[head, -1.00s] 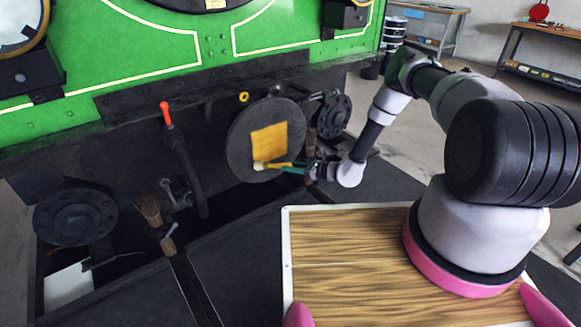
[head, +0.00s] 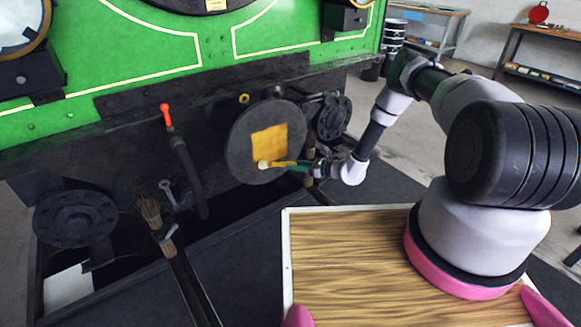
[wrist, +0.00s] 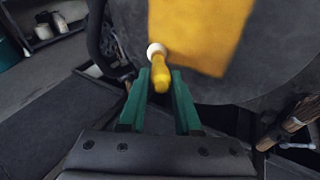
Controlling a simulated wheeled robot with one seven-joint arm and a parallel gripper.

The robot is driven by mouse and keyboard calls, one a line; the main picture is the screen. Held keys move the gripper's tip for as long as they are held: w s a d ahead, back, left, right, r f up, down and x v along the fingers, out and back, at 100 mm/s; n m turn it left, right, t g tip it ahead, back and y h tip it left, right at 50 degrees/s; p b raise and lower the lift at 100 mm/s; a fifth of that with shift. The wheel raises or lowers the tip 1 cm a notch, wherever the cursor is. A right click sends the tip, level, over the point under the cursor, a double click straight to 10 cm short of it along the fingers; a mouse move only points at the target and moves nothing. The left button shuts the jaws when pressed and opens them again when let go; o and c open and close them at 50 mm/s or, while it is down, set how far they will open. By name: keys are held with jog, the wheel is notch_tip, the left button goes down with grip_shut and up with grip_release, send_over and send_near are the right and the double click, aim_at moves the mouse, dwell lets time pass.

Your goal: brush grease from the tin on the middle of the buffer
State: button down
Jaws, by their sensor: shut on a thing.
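The buffer (head: 242,150) is a round dark grey disc on the front of the green tram. A yellow square patch (head: 270,140) covers its middle; it also shows in the wrist view (wrist: 203,30). My gripper (head: 302,166), with green fingers, is shut on a small brush (head: 275,163) with a yellow handle and pale round tip. The wrist view shows the brush (wrist: 159,77) between my fingertips, its tip at the patch's lower left edge. I cannot tell whether the tip touches the surface. I make out no grease tin.
A wood-grained top (head: 345,260) lies in front of me. Workbenches (head: 545,40) stand at the back right.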

jog(key=shift+s+a, duration=0.3)
jog(key=shift+a, duration=0.25)
jog(key=shift+s+a, duration=0.3)
jog(key=shift+a, duration=0.25)
jog(key=shift+s+d, duration=0.55)
jog(key=shift+s, duration=0.3)
jog(key=shift+s+d, duration=0.55)
jog(key=shift+s, duration=0.25)
jog(key=shift+s+d, duration=0.55)
jog(key=shift+s, duration=0.3)
jog(key=shift+d, duration=0.1)
jog(key=shift+s+d, duration=0.4)
jog(key=shift+s, duration=0.25)
jog(key=shift+s+d, duration=0.35)
jog(key=shift+s, duration=0.25)
